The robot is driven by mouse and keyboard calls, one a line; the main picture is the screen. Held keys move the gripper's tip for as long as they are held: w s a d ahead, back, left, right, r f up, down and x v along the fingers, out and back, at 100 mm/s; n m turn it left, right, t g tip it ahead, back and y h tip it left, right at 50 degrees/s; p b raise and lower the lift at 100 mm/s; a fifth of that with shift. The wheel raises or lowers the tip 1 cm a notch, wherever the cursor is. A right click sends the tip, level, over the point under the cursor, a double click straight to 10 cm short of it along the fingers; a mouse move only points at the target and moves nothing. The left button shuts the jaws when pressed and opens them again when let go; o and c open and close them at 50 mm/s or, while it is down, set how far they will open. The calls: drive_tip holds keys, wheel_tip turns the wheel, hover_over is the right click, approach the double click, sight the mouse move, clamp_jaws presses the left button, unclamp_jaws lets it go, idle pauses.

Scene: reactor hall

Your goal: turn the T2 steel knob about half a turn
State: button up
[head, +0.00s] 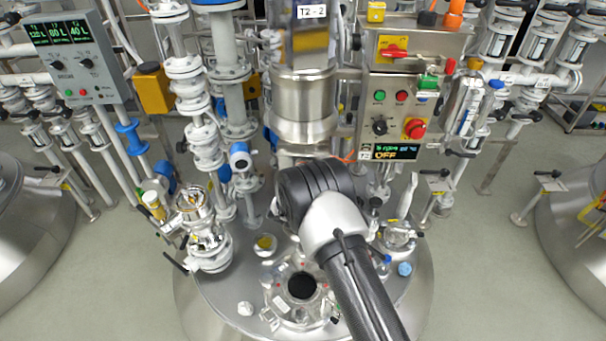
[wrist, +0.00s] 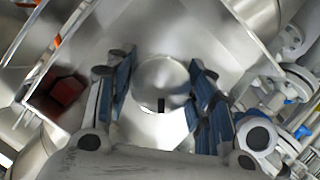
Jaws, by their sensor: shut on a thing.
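The steel knob (wrist: 158,78) is a shiny round metal knob in the middle of the wrist view. A short black mark shows on its lower part, pointing down in the picture. My gripper (wrist: 161,92) has its blue-padded fingers on the left and right sides of the knob and is shut on it. In the head view my arm's dark wrist covers the gripper and the knob, so neither shows there. A label reading T2-2 (head: 311,11) is on the steel column above my wrist.
A control box (head: 402,95) with buttons, a black dial and a display reading OFF stands right of the column. White pipes and valves (head: 200,130) crowd the left. The reactor lid (head: 222,295) with fittings lies below my arm. A dark red part (wrist: 58,97) is left of my gripper.

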idle(0.4)
drive_tip(key=o, duration=0.9)
drive_tip(key=shift+o, duration=0.2)
drive_tip(key=shift+s+a+r, duration=0.1)
drive_tip(key=shift+s+r, duration=0.15)
drive_tip(key=shift+s, duration=0.15)
drive_tip(key=s+a, duration=0.1)
drive_tip(key=s, duration=0.9)
drive_tip(key=s+a, duration=0.2)
drive_tip(key=s, duration=0.8)
drive_tip(key=shift+a, duration=0.25)
